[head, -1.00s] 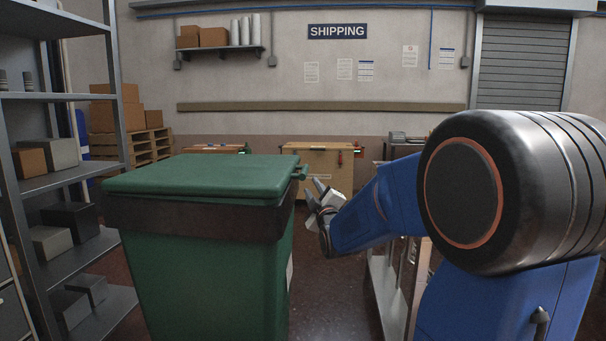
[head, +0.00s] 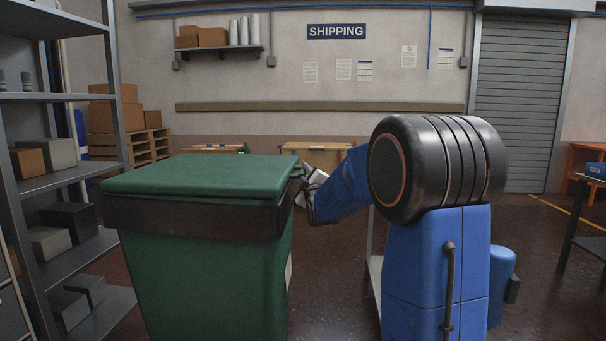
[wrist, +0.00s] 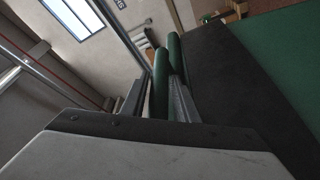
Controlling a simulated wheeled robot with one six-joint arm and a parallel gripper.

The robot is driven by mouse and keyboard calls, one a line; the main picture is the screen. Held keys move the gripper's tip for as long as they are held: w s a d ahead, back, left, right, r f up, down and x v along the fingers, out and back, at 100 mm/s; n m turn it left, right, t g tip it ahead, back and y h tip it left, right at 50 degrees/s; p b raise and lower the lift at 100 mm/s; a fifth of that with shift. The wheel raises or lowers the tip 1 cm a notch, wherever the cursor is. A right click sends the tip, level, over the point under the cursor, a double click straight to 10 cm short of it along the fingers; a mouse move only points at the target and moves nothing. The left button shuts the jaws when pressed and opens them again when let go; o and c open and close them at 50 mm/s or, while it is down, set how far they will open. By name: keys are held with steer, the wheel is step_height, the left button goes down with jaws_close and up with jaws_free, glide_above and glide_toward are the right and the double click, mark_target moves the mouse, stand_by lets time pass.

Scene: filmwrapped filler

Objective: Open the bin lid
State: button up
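The green bin (head: 210,285) stands left of centre in the head view, with a dark band under its rim. Its green lid (head: 200,176) lies flat and closed. My gripper (head: 303,181) is at the lid's right edge, partly hidden behind the arm and the bin corner. In the wrist view, a green handle bar (wrist: 161,92) lies between the fingers of my gripper (wrist: 160,105). A finger is close on each side of the bar; whether they press on it is unclear. The dark band (wrist: 225,75) and green bin surface (wrist: 290,35) show to the right.
A grey shelf rack (head: 62,182) with boxes stands close on the left. Wooden crates (head: 318,153) stand behind the bin near the wall. The floor (head: 530,240) to the right is largely clear, up to a dark table (head: 585,220) at the right edge.

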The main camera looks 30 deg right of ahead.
jaws_close()
